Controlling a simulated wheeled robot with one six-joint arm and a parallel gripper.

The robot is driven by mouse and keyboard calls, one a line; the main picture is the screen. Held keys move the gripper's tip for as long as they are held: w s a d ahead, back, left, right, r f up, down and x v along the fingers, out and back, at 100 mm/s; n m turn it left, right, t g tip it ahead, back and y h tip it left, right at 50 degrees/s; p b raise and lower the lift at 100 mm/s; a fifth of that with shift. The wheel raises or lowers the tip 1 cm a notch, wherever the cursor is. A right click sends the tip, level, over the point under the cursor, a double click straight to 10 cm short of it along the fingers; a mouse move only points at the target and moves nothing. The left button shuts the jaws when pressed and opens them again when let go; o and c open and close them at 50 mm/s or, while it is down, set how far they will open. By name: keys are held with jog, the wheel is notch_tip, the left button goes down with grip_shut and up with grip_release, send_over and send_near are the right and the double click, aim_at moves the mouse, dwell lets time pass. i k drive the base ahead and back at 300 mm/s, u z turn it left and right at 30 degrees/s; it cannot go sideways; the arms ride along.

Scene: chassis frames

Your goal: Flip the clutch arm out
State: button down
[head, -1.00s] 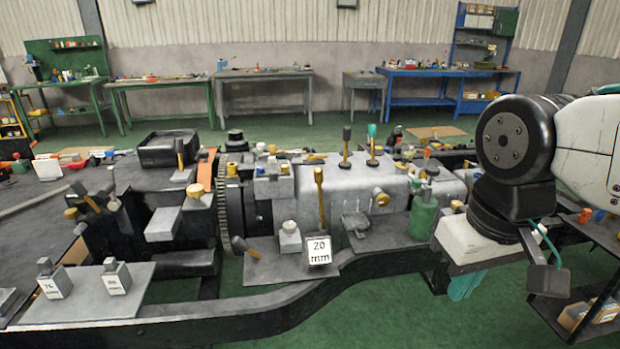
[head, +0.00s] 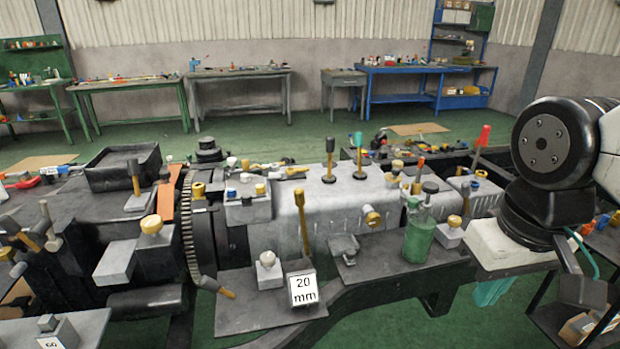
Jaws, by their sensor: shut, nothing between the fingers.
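I cannot tell for sure which lever is the clutch arm. A lever with a red handle (head: 481,139) stands tilted at the right end of the machine, left of my arm. A black-topped lever (head: 330,158) and a teal-topped lever (head: 358,154) stand upright on the grey housing. A yellow lever (head: 302,222) stands in front of the housing. My gripper (head: 490,294) shows as teal fingers pointing down below a white body at the lower right. It is shut and empty, in front of the machine's right end, apart from the levers. My arm partly hides that end.
A green can (head: 418,237) stands on a dark plate left of my gripper. A "20 mm" block (head: 302,288) sits on the front plate. A dark cart (head: 555,318) stands at the lower right. Green floor (head: 385,315) is free in front of the machine.

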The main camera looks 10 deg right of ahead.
aim_at(300, 192)
jog(key=u, duration=0.1)
jog(key=i, duration=1.05)
jog(key=u, duration=0.45)
